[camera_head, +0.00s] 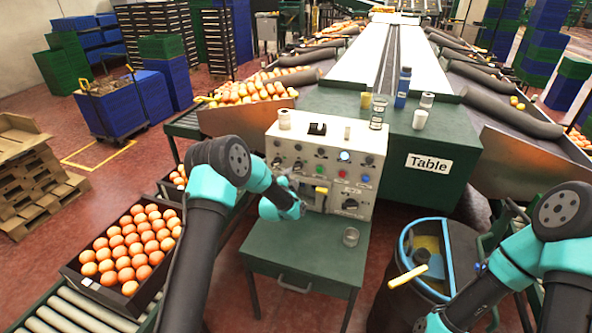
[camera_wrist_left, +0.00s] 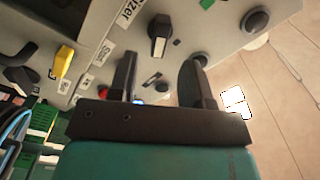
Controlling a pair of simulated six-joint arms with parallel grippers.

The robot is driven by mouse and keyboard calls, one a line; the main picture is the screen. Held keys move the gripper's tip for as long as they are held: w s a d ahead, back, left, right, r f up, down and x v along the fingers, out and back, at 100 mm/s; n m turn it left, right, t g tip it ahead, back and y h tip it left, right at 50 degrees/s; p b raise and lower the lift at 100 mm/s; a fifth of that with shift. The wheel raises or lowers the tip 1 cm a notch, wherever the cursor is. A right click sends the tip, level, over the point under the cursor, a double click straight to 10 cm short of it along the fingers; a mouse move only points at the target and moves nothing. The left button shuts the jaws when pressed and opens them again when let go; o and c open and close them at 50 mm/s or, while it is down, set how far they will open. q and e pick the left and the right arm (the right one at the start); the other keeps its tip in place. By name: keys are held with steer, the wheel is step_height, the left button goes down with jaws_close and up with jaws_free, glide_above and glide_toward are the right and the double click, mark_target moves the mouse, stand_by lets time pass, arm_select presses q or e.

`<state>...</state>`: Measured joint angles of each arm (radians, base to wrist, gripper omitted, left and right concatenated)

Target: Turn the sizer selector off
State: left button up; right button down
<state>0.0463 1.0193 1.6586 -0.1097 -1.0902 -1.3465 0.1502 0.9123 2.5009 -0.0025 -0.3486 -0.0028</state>
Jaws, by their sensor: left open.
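The grey control panel (camera_head: 328,146) stands at the centre behind a green cabinet. My left gripper (camera_head: 290,186) is in front of its lower left part and hides some controls there. In the left wrist view my left gripper (camera_wrist_left: 156,78) is open, with nothing seen between its fingers. The selector beside the "Sizer" label, a black knob with a white mark (camera_wrist_left: 158,36), lies past the fingertips, apart from them. I cannot make out this selector in the head view. My right arm shows at the lower right; its gripper is out of the picture.
A yellow handle (camera_head: 321,190) and a large black knob (camera_head: 350,204) are on the panel right of my left gripper. Bottles and cups stand behind the panel. An orange crate (camera_head: 75,272) is at left.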

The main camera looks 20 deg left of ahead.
mark_target(296, 169)
arm_select(q)
steer(key=shift+w+d, duration=0.15)
steer(key=shift+w, duration=2.85)
jaws_close()
